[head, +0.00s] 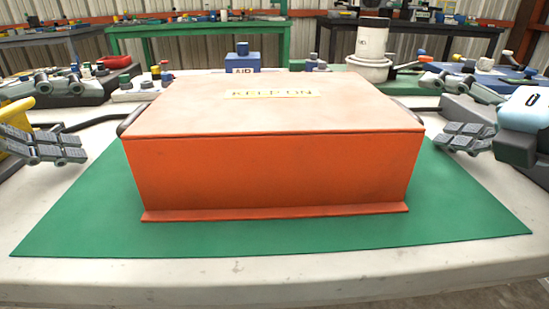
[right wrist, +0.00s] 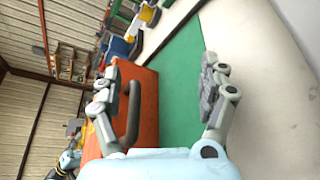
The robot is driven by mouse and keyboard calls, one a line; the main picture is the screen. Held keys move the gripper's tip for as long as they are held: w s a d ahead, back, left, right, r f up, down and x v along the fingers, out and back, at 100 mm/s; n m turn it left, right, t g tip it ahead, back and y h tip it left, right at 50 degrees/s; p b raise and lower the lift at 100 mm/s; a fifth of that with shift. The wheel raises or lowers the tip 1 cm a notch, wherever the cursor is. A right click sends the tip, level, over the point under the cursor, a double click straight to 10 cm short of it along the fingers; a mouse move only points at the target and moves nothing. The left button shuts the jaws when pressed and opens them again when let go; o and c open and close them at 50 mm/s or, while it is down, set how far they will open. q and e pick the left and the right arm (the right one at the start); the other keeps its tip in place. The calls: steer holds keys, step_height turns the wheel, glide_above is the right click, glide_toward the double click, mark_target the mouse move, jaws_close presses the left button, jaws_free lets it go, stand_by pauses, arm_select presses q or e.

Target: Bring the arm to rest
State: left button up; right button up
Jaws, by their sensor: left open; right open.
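My left gripper (head: 45,147) is open and empty at the left of the head view, beside the left end of an orange box and apart from it. My right gripper (head: 465,137) is at the right of the head view, beside the box's right end. In the right wrist view my right gripper (right wrist: 165,98) is open, with nothing between its fingers. One finger there overlaps the box side near a dark handle (right wrist: 133,115); I cannot tell whether they touch.
The closed orange box (head: 270,175) with a lettered label (head: 272,94) sits on a green mat (head: 470,215) on a pale table (head: 120,270). The mat's front is clear.

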steer(key=shift+d, duration=0.35)
